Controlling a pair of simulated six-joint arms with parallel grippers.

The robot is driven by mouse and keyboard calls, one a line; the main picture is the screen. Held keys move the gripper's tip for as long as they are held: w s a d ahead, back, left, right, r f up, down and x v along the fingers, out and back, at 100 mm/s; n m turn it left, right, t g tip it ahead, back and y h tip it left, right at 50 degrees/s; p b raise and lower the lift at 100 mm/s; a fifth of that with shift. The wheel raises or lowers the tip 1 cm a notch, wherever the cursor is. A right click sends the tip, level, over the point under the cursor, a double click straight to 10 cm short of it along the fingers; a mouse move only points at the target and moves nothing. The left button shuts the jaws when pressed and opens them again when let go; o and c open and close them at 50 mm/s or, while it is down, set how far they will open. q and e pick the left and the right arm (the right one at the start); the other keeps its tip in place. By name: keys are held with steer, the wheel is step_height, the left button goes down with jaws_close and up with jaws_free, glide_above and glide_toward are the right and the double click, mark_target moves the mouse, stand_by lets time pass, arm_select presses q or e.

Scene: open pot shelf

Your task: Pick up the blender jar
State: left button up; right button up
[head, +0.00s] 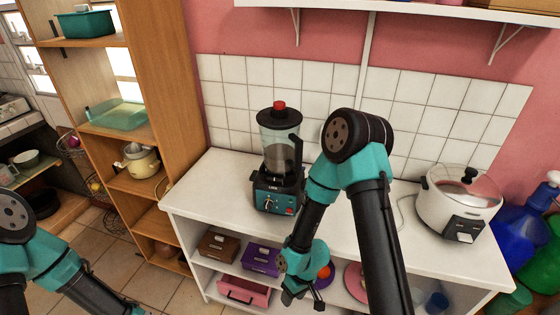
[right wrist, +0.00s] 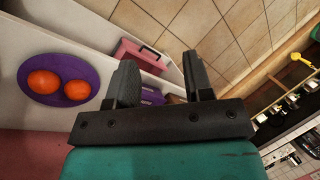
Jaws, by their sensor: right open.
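The blender jar (head: 277,150) is clear with a dark lid, a red cap and a black handle on its right. It stands upright on the teal and black blender base (head: 275,194) on the white counter. My right gripper (head: 303,297) is below and in front of the blender, near the counter's front edge, apart from the jar. In the right wrist view its two fingers (right wrist: 160,82) are spread with nothing between them. My left arm is at the lower left of the head view, but its gripper fingers are not clearly visible. The jar is not in the right wrist view.
A white rice cooker (head: 457,200) stands at the counter's right. Brown, purple and pink boxes (head: 244,291) sit on the shelf below. A purple plate (right wrist: 45,76) holds two oranges. A wooden shelf unit (head: 164,100) stands left. The counter left of the blender is clear.

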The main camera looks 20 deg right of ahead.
steer(key=w+a+r+n+h, duration=0.2)
steer(key=w+r+n+h, duration=0.4)
steer(key=r, duration=0.4)
steer(key=w+a+r+n+h, duration=0.1)
steer(key=w+r+n+h, duration=0.4)
steer(key=r+n, duration=0.4)
steer(key=w+a+r+n+t+h, duration=0.1)
steer(key=w+a+r+t+h, duration=0.1)
steer(key=r, duration=1.1)
steer(key=w+a+r+t+h, duration=0.2)
steer(key=a+r+h, duration=0.1)
steer(key=r, duration=1)
steer(key=shift+w+n+h, duration=0.35)
steer(key=shift+n+h, duration=0.05)
steer(key=shift+h, duration=0.3)
steer(key=shift+d, duration=0.1)
glide_toward(296, 159)
steer(key=x, duration=0.5)
steer(key=shift+w+d+f, duration=0.1)
steer(key=shift+d, duration=0.05)
steer(key=shift+d+f, duration=0.2)
steer(key=shift+d, duration=0.15)
steer(key=shift+w+d, duration=0.1)
